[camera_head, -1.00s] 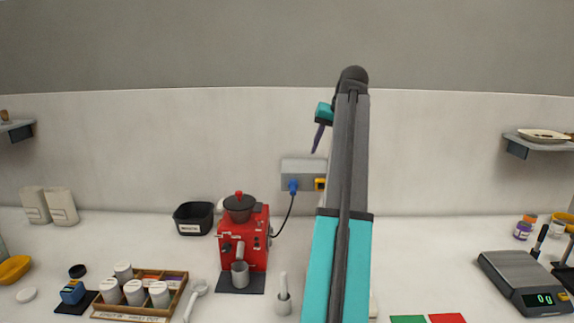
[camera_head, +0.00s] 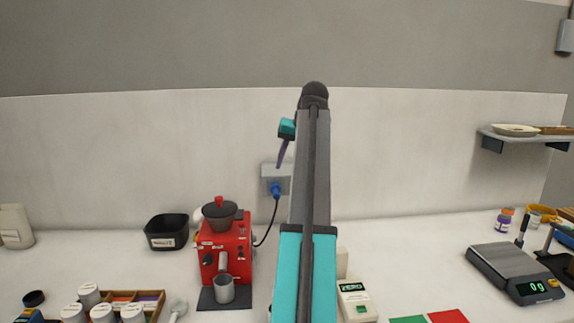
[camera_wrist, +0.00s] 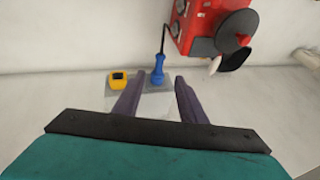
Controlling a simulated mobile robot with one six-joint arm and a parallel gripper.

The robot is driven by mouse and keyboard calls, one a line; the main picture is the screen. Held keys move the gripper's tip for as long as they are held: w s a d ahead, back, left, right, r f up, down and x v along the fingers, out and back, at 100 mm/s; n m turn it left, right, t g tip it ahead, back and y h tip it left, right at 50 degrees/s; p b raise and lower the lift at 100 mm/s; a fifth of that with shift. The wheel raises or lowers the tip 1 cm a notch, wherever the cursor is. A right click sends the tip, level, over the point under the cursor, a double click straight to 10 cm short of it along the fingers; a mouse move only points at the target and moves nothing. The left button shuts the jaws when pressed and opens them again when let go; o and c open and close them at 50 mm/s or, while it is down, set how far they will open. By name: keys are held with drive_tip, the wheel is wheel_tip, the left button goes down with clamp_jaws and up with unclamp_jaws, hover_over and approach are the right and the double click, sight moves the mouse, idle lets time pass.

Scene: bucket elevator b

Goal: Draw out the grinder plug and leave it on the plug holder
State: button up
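The blue grinder plug (camera_head: 276,190) sits in the grey wall box (camera_head: 270,170), with a dark cord running to the red grinder (camera_head: 225,250). In the wrist view the plug (camera_wrist: 157,76) stands upright in the picture on the grey box (camera_wrist: 150,104). A yellow square-faced piece (camera_wrist: 118,80), possibly the plug holder, is left of it; my arm hides it in the head view. My gripper (camera_wrist: 158,79) is open, its purple fingers framing the plug in the picture; contact is not visible. In the head view my gripper (camera_head: 279,164) is just above the plug.
A black bin (camera_head: 166,232) stands left of the grinder. A white device (camera_head: 356,301) labelled ZERO is right of my arm, and a scale (camera_head: 512,272) is far right.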

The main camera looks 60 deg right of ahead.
sight(277, 194)
drive_tip(key=shift+f, duration=0.1)
drive_tip(key=shift+p+x, duration=1.45)
drive_tip(key=shift+x, duration=5.35)
drive_tip(key=shift+a, duration=0.1)
clamp_jaws()
